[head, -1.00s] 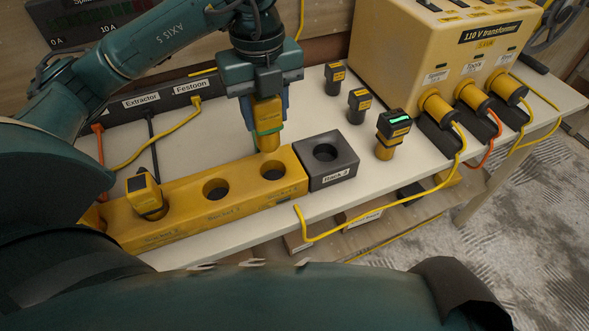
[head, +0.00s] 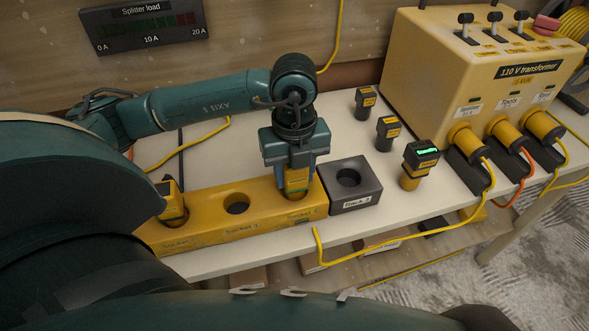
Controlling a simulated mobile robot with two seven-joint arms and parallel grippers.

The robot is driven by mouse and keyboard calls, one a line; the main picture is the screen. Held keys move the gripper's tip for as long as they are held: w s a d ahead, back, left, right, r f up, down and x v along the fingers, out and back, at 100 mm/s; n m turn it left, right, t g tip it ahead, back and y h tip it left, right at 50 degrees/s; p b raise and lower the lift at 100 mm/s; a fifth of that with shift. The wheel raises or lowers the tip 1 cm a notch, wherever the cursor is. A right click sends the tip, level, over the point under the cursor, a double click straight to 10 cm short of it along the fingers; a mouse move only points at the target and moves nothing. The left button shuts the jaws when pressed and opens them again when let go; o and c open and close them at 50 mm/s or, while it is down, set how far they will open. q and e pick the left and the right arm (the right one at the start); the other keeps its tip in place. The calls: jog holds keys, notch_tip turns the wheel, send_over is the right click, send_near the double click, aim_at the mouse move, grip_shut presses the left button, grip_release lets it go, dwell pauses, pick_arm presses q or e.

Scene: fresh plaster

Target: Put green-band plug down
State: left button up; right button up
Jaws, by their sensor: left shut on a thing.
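My left gripper (head: 296,180) points down and is shut on a yellow plug (head: 297,179). The green band that showed around this plug earlier is hard to make out now. The plug's lower end is down in the rightmost hole of the yellow socket block (head: 265,208), with the hole's dark rim around it. I cannot tell whether it is fully seated. The block's middle hole (head: 236,204) is empty. Another yellow plug with a dark top (head: 172,198) stands in a hole further left. My right gripper is not in view.
A dark rack block (head: 355,196) with an empty hole adjoins the right end. Dark-topped plugs (head: 387,132) stand behind it, one with a lit green display (head: 421,160). The yellow transformer (head: 480,85) stands at the back right. A yellow cable (head: 400,250) droops along the front edge.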

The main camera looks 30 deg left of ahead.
pick_arm(q)
jog(key=shift+f, duration=0.15)
jog(key=o, duration=1.1)
jog(key=shift+c, duration=0.2)
jog(key=shift+r, duration=0.4)
notch_tip(320, 180, up, 11)
jog(key=shift+f, duration=0.1)
jog(key=shift+r, duration=0.45)
